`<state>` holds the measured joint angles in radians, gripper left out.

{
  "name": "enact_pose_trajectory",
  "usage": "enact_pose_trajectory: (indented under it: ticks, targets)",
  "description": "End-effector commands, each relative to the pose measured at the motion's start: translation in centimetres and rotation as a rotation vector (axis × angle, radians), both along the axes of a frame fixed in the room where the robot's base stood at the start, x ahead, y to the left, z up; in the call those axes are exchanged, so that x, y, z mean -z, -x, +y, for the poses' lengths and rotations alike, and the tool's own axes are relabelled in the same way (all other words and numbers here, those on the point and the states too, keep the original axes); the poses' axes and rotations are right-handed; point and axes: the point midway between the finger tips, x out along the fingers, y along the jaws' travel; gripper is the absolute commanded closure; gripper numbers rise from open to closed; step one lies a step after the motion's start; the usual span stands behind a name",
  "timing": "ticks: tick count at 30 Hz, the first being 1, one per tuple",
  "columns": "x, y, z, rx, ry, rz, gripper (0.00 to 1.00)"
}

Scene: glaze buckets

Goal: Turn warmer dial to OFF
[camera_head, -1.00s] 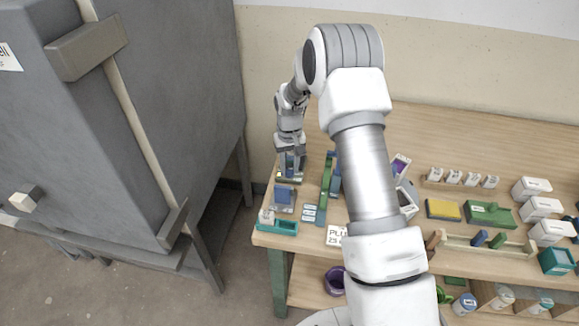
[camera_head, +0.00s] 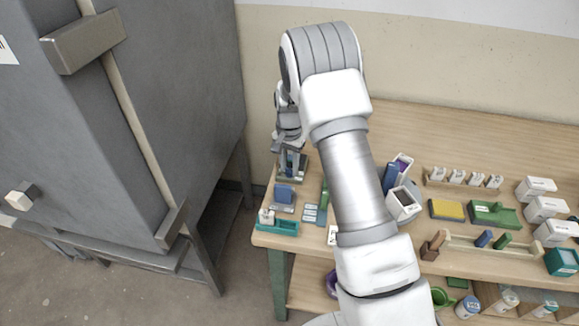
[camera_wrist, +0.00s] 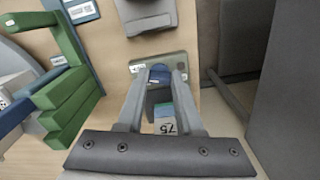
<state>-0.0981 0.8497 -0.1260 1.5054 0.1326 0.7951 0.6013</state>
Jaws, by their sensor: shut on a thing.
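The warmer dial, a round blue knob (camera_wrist: 161,74), sits on a grey-green plate (camera_wrist: 158,60) with small white labels at both sides in the wrist view. My gripper (camera_wrist: 159,78) is over the plate, one finger on each side of the dial, shut on it. In the head view my gripper (camera_head: 291,160) is at the table's left end. The dial's pointing direction and the label words are too small to read.
Green racks (camera_wrist: 66,98) lie left in the wrist view. A large grey cabinet (camera_head: 180,110) stands left of the table, across a floor gap.

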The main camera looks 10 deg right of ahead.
Motion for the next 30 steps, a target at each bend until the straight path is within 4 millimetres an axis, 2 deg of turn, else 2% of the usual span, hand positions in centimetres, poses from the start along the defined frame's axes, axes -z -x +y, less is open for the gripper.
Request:
enact_pose_trajectory:
  ticks: [10, 26, 27, 30]
  targets:
    - [-0.05, -0.06, 0.08, 0.141, -0.001, -0.001, 1.00]
    - [-0.06, -0.08, 0.07, 0.167, -0.001, -0.001, 1.00]
    - [-0.06, -0.08, 0.07, 0.167, -0.001, -0.001, 0.61]
    - [-0.05, -0.08, 0.07, 0.166, -0.001, -0.001, 0.44]
